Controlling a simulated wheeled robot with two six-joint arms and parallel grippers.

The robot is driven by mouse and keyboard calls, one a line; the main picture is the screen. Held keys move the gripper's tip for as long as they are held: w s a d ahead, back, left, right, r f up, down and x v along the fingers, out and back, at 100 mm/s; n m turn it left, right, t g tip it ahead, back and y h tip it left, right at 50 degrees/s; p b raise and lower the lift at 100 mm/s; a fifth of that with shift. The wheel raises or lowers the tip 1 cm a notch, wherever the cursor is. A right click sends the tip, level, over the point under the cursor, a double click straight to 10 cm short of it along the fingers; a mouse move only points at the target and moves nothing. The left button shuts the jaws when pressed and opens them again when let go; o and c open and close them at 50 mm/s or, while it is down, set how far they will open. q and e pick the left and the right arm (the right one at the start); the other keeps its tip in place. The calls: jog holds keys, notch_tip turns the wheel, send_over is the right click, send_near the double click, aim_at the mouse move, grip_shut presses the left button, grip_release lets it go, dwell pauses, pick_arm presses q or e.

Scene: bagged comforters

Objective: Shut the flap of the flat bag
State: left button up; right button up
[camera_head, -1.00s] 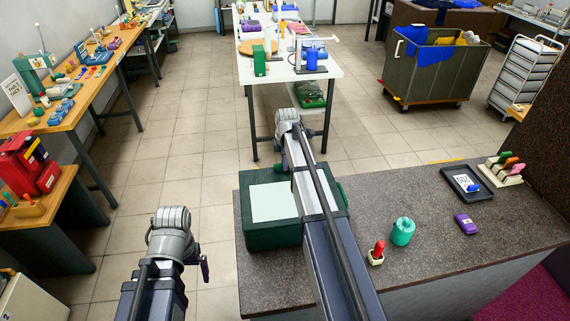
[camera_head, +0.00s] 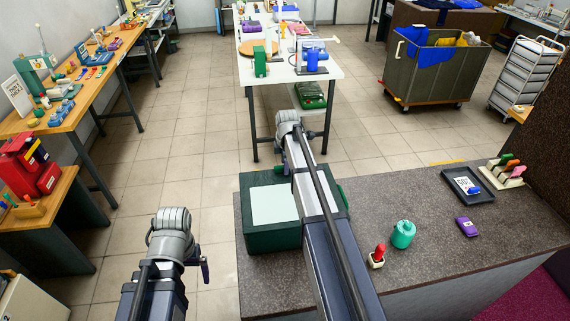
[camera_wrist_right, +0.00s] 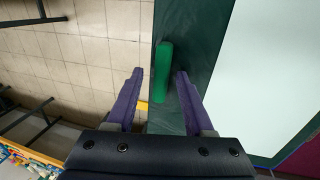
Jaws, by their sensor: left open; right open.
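The flat bag (camera_head: 257,234) appears as a dark green, box-like bag with a pale panel on top, at the left end of the counter. It also shows in the right wrist view (camera_wrist_right: 205,40). A bright green tab or handle (camera_wrist_right: 163,72) lies along its edge; I cannot tell whether the flap is open. My right gripper (camera_wrist_right: 160,72) is open, its purple fingers on either side of the green tab, with nothing clearly gripped. In the head view my right arm crosses over the bag and hides part of it. My left gripper (camera_head: 205,268) shows only partly, left of the counter, away from the bag.
On the counter (camera_head: 330,270) are a red-topped piece (camera_head: 380,250), a teal jar (camera_head: 403,234), a purple item (camera_head: 467,227), a dark tray (camera_head: 460,181) and a marker holder (camera_head: 504,172). A white table (camera_head: 285,72) stands beyond. Tiled floor left of the counter is open.

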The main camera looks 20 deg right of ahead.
jog(key=p+v, duration=0.6)
jog(key=v, duration=0.1)
jog(key=shift+r+p, duration=0.25)
jog(key=shift+p, duration=0.15)
jog(key=shift+s+a, duration=0.1)
jog(key=s+a+m+g, duration=0.2)
jog(key=s+a+m, duration=1.4)
jog(key=s, duration=0.5)
jog(key=s+a+f+n+b, duration=0.1)
jog(key=a+f+b, duration=0.2)
jog(key=f+b, duration=0.2)
jog(key=s+a+f+n+b, duration=0.2)
jog(key=a+f+b, duration=0.2)
jog(key=f+b, duration=0.1)
jog(key=s+a+f+n+b, duration=0.1)
jog(key=s+a+f+b, duration=0.1)
jog(key=a+f+b, duration=0.2)
jog(key=shift+s+a+f+n+g+h+b, duration=0.1)
jog(key=shift+s+f+n+g+h+b, duration=0.05)
jog(key=shift+f+b, duration=0.4)
jog(key=shift+s+f+n+g+h+b, duration=0.1)
jog(key=shift+f+n+g+h+b, duration=0.05)
jog(key=shift+f+b, duration=0.4)
jog(key=shift+s+a+f, duration=0.15)
jog(key=shift+f, duration=0.15)
jog(key=shift+s+a, duration=0.1)
